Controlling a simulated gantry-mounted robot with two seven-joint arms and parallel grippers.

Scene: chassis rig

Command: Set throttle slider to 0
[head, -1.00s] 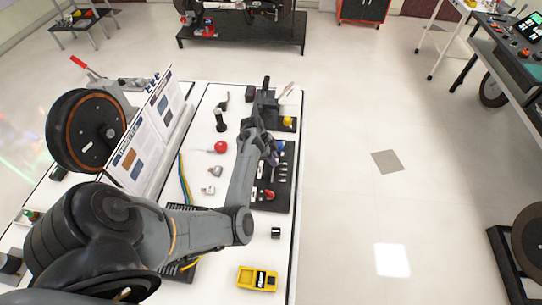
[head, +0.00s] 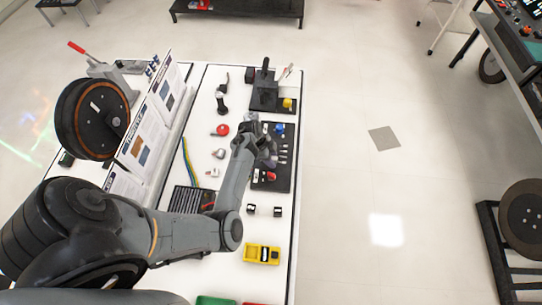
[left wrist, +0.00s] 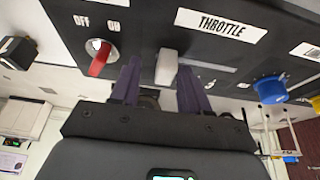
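The throttle slider's white knob (left wrist: 167,67) stands on the black panel (left wrist: 255,52) under the THROTTLE label (left wrist: 222,25) in the left wrist view. Its pale slot runs from the knob to the right. My left gripper (left wrist: 158,78) is open, with one dark purple finger on each side of the knob. There seems to be a gap on both sides; whether either finger touches is unclear. In the head view my left gripper (head: 267,156) is over the panel (head: 284,180) and hides the slider. My right gripper is not in view.
A red OFF/ON switch (left wrist: 99,58) is close to the left finger, and a blue knob (left wrist: 270,89) is to the right. A joystick box (head: 264,95) stands behind the panel.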

